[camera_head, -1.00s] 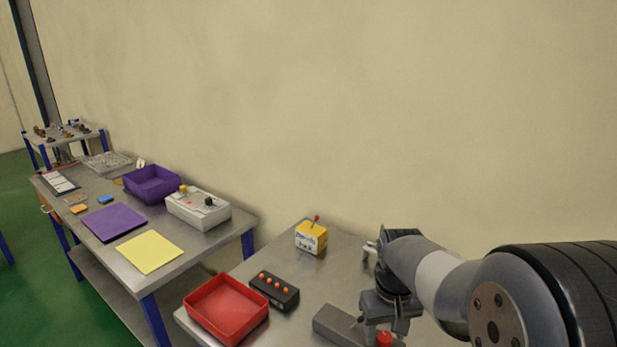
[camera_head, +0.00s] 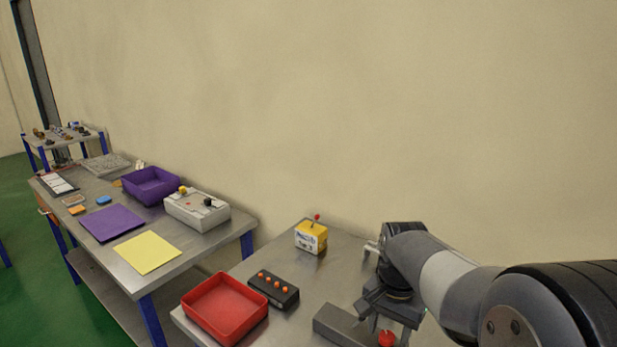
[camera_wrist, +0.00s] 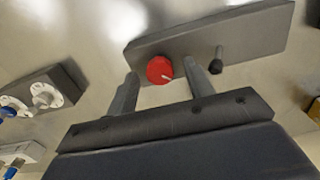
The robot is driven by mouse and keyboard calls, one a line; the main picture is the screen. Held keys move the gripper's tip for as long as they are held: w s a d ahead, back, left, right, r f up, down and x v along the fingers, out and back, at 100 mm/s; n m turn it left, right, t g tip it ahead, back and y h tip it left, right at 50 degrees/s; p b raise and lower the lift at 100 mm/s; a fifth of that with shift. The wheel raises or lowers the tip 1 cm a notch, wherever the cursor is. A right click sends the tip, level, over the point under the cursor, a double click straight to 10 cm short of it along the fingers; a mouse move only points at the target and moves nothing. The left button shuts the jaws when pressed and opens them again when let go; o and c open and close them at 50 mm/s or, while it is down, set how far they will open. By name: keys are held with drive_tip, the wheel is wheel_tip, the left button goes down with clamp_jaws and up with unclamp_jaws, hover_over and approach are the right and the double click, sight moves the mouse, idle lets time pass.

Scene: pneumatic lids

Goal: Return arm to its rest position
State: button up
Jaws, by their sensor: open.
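My gripper (camera_wrist: 160,92) is open in the wrist view, with its two fingers apart. A red knob (camera_wrist: 160,70) on a grey block (camera_wrist: 245,38) shows between the fingertips in that view; I cannot tell whether it touches them. In the head view my gripper (camera_head: 390,312) points down over the near table at the lower right. The red knob (camera_head: 386,338) shows just below it, and the grey block (camera_head: 340,326) lies to its left. My arm covers part of the table there.
The near table holds a red tray (camera_head: 187,312), a black box with orange buttons (camera_head: 273,290) and a yellow box with a red-tipped lever (camera_head: 311,237). The left table holds a purple bin (camera_head: 151,194), a white device (camera_head: 197,215) and flat sheets. The wall stands behind.

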drive_tip(key=m+b, duration=0.1)
drive_tip(key=m, duration=0.2)
drive_tip(key=shift+r, duration=1)
